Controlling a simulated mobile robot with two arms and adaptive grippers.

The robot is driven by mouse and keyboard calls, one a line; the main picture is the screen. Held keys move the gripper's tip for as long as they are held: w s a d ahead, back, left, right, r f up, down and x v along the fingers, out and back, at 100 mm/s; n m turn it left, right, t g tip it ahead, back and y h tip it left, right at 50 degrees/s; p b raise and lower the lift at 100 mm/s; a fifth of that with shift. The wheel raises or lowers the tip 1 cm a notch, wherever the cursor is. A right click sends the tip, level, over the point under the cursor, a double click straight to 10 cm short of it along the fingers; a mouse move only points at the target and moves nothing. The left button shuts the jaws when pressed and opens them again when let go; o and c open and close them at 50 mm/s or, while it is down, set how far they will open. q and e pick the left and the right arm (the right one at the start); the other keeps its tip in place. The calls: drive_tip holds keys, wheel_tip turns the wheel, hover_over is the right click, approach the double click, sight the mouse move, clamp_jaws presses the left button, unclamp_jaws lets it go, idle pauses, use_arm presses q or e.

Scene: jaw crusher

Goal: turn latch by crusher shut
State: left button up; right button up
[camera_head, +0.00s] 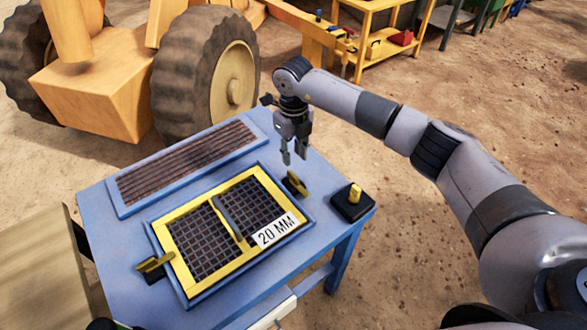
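A yellow-framed screen (222,197) with dark mesh and a "20 MM" label lies in a blue frame on the blue table (120,240). A yellow latch (298,184) on a dark base is at the screen's right edge. Another yellow latch (155,263) is at its left edge and points out to the left. The frames do not show which latch is the one by the crusher. My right gripper (293,161) points down just above and behind the right latch, apart from it. Its fingers are apart with nothing between them.
A black block with a yellow knob (355,194) stands at the table's right corner. A second, brown-slatted screen (187,163) lies along the back. A large wheeled yellow machine (207,75) stands behind the table. A yellow shelf (375,40) is farther back.

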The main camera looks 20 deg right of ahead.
sight(293, 175)
wheel_tip(293, 175, down, 8)
drive_tip(key=shift+p, duration=0.4)
drive_tip(key=shift+c, duration=0.2)
clamp_jaws()
